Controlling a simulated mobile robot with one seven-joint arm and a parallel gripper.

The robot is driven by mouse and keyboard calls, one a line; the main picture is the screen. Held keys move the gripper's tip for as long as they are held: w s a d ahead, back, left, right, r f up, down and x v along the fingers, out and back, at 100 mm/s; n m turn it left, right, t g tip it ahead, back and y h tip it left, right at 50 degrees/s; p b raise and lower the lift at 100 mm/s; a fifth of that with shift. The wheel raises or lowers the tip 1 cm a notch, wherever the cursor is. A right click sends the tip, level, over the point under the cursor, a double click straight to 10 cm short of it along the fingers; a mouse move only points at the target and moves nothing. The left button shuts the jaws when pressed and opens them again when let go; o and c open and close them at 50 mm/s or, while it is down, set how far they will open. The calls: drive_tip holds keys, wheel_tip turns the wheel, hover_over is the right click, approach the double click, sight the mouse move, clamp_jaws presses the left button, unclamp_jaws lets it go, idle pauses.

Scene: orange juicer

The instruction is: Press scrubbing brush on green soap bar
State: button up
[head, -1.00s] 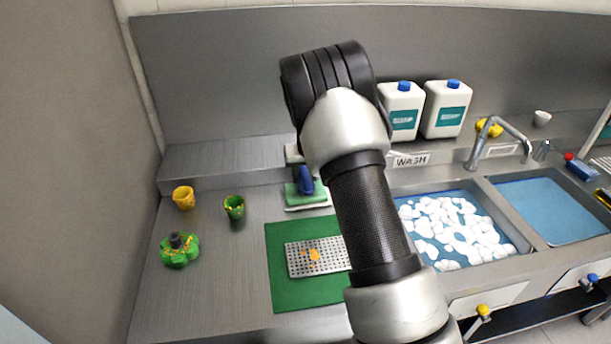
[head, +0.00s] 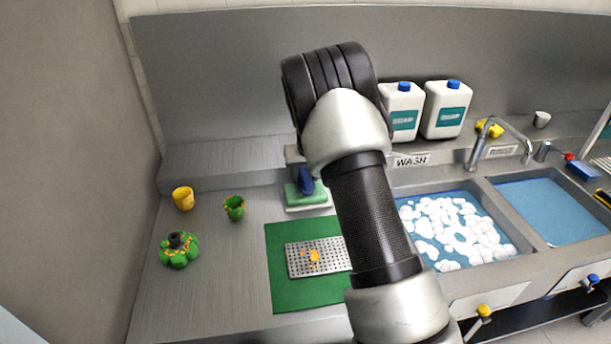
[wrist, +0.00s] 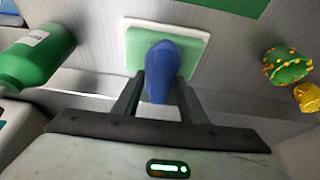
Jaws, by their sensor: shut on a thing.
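The blue scrubbing brush (wrist: 161,68) is held upright between the fingers of my gripper (wrist: 160,82), which is shut on it. In the wrist view the brush is over the green soap bar (wrist: 137,46), which lies on a white dish (wrist: 199,45). Its lower end is hidden, so I cannot tell whether it touches the soap. In the head view the brush (head: 305,181) shows just above the green soap bar (head: 311,198), left of my arm. My gripper is hidden there behind the arm.
A green bottle (wrist: 35,55) stands left in the wrist view. The head view shows a perforated metal plate (head: 300,259) on a green mat (head: 290,297), green and yellow cups (head: 234,207) (head: 183,198), a green juicer part (head: 179,251) and a foamy sink (head: 455,230).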

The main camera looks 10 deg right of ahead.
sight(305, 173)
drive_tip(key=shift+r+p, duration=1.7)
drive_tip(key=shift+r, duration=1.8)
